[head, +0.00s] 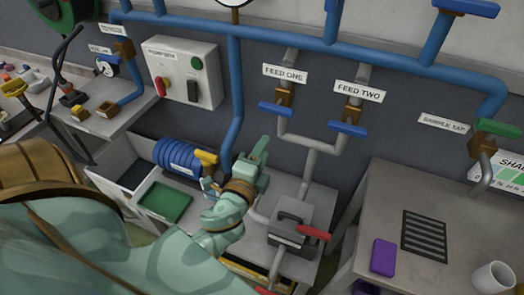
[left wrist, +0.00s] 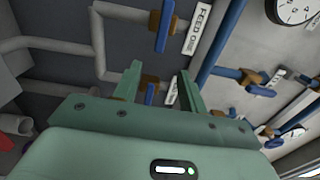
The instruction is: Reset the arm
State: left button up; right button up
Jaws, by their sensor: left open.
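My left arm comes in from the left in the head view. Its green gripper (head: 250,168) is in front of the wall, below and left of the feed valves. In the left wrist view the two fingers (left wrist: 158,88) stand apart with nothing held between them. A blue-handled valve (left wrist: 150,94) shows beyond the gap, apparently at a distance. In the head view the feed one valve (head: 276,108) and feed two valve (head: 348,128) have blue handles. My right gripper is not in view.
A grey clamp-like device with a red handle (head: 313,232) is below right. A table (head: 450,225) on the right carries a purple block (head: 384,257) and a mug (head: 493,277).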

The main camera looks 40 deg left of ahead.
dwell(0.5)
pick_arm(q)
jog(key=s+d+f+n+g+h, duration=0.1)
jog(key=s+d+f+n+g, duration=0.15)
jog(key=f, duration=0.75)
jog(key=s+d+f+n+g+h+b, duration=0.1)
jog(key=s+d+f+n+g+h, duration=0.15)
jog(key=f, duration=0.85)
jog(key=s+d+f+n+g+h, duration=0.15)
jog(key=s+f, duration=0.25)
jog(key=f, duration=0.6)
jog(key=s+a+f+n+g+b, duration=0.2)
jog(key=s+f+g, duration=0.3)
jog(key=s+f, duration=0.6)
jog(key=s+a+f+n+g+b, duration=0.2)
jog(key=s+f+g, duration=0.3)
jog(key=s+f, duration=0.7)
jog(key=s+n, duration=0.1)
jog(key=s, duration=0.4)
jog(key=shift+s+a+y, duration=0.2)
jog(key=shift+s+y, duration=0.1)
jog(key=shift+w, duration=0.1)
jog(key=shift+c, duration=0.6)
